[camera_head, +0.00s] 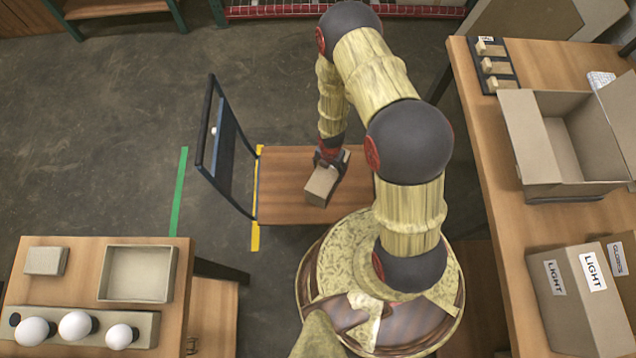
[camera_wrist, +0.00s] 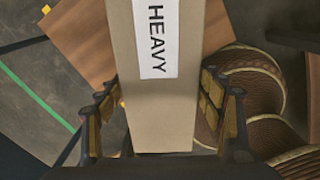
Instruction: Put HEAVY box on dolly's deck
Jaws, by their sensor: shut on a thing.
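The HEAVY box (camera_wrist: 165,110) is a cardboard box with a white label reading HEAVY. My gripper (camera_head: 330,160) is shut on it, with a finger on each side in the wrist view (camera_wrist: 165,115). In the head view the box (camera_head: 321,186) is over the right part of the dolly's wooden deck (camera_head: 282,190). I cannot tell whether it touches the deck. The deck also shows beyond the box in the wrist view (camera_wrist: 88,40). The dolly's dark upright handle (camera_head: 222,140) is at the deck's left end.
A table at right holds an open carton (camera_head: 553,170) and a closed LIGHT box (camera_head: 580,300). A table at lower left holds white bulbs (camera_head: 75,325) in a block and a shallow tray (camera_head: 137,287). Yellow (camera_head: 255,237) and green (camera_head: 178,190) tape mark the floor.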

